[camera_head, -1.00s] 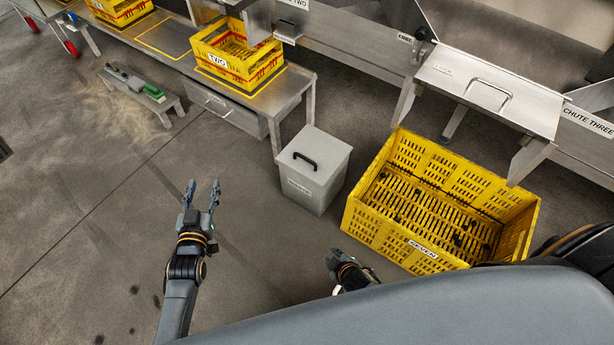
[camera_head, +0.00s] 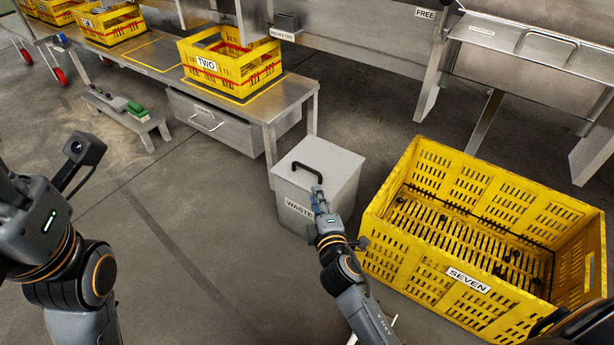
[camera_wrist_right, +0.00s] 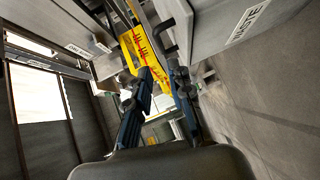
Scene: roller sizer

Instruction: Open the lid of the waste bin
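The waste bin (camera_head: 316,190) is a grey box labelled WASTE, standing on the floor with its flat lid (camera_head: 325,163) down. A black bar handle (camera_head: 307,170) is on the lid. My right gripper (camera_head: 317,190) is just above and in front of the lid's front edge, close to the handle but not around it. In the right wrist view my right gripper (camera_wrist_right: 162,76) has its fingers apart with nothing between them; the bin (camera_wrist_right: 225,30) is at upper right, with the black handle (camera_wrist_right: 164,34) beyond the fingertips. My left gripper (camera_head: 40,225) is at the left edge, its fingertips out of sight.
A yellow crate labelled SEVEN (camera_head: 468,281) stands right of the bin. A metal bench (camera_head: 270,107) with yellow crate TWO (camera_head: 230,75) is behind left. A low stool (camera_head: 150,126) holds small items. The floor left of the bin is clear.

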